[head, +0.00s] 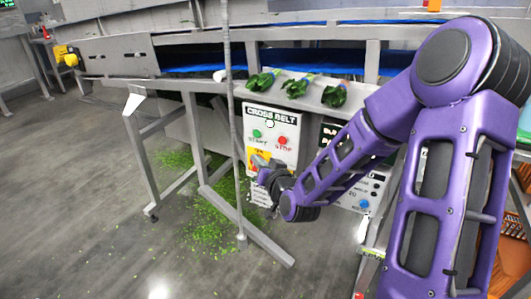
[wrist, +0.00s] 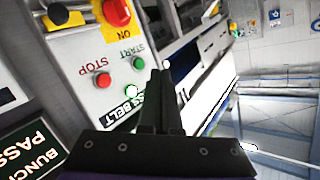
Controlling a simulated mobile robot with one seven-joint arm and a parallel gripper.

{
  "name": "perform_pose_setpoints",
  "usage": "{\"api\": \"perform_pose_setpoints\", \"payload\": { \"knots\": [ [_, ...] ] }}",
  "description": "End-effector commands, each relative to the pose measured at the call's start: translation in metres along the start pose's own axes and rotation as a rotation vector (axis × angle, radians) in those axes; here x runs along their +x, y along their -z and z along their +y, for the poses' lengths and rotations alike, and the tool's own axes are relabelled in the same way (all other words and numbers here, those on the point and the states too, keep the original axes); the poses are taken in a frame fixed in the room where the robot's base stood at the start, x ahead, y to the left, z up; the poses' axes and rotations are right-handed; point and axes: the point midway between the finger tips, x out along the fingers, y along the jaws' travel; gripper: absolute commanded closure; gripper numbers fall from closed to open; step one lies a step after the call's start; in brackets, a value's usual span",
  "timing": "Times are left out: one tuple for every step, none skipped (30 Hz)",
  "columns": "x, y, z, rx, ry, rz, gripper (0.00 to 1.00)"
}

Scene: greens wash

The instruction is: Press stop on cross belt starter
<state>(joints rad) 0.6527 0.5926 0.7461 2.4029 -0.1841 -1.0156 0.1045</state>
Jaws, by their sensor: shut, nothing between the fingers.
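The cross belt starter (head: 271,119) is a pale box with a black "CROSS BELT" label, mounted under the conveyor ledge. Its red stop button (head: 283,141) is right of its green start button (head: 257,134). In the wrist view the panel appears turned, with the red stop button (wrist: 103,80) left of the fingers and the green start button (wrist: 138,63) nearer them. My gripper (head: 257,162) is shut and empty, in front of the lower part of the box, below the buttons in the head view. I see no contact with either button. My gripper hides part of the yellow switch plate.
A red rotary switch (wrist: 117,12) sits on the same box. Another labelled box (wrist: 32,143) is beside it. A thin grey pole (head: 237,190) stands left of the starter. Leafy bunches (head: 297,86) lie on the ledge above. Green scraps (head: 215,222) litter the floor; open floor lies left.

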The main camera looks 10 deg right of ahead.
Motion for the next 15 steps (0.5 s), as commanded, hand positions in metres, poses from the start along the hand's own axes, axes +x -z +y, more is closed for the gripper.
{"api": "perform_pose_setpoints", "payload": {
  "knots": [
    [-0.002, -0.003, 0.015, 0.062, -0.020, 0.023, 1.00],
    [-0.003, -0.001, 0.020, 0.092, -0.028, 0.038, 1.00],
    [-0.005, 0.000, 0.025, 0.128, -0.036, 0.053, 1.00],
    [-0.006, 0.002, 0.029, 0.151, -0.041, 0.064, 1.00],
    [-0.007, 0.002, 0.032, 0.170, -0.045, 0.072, 1.00],
    [-0.008, 0.004, 0.035, 0.188, -0.049, 0.082, 1.00],
    [-0.008, 0.004, 0.036, 0.200, -0.051, 0.088, 1.00],
    [-0.009, 0.005, 0.038, 0.209, -0.053, 0.092, 1.00],
    [-0.009, 0.006, 0.038, 0.216, -0.054, 0.096, 1.00],
    [-0.009, 0.006, 0.039, 0.219, -0.054, 0.097, 1.00],
    [-0.009, 0.006, 0.039, 0.220, -0.054, 0.098, 1.00],
    [-0.009, 0.006, 0.038, 0.220, -0.054, 0.097, 1.00],
    [-0.009, 0.006, 0.038, 0.220, -0.054, 0.097, 1.00],
    [-0.009, 0.006, 0.038, 0.220, -0.054, 0.097, 1.00],
    [-0.009, 0.006, 0.038, 0.219, -0.054, 0.097, 1.00]
  ]
}}
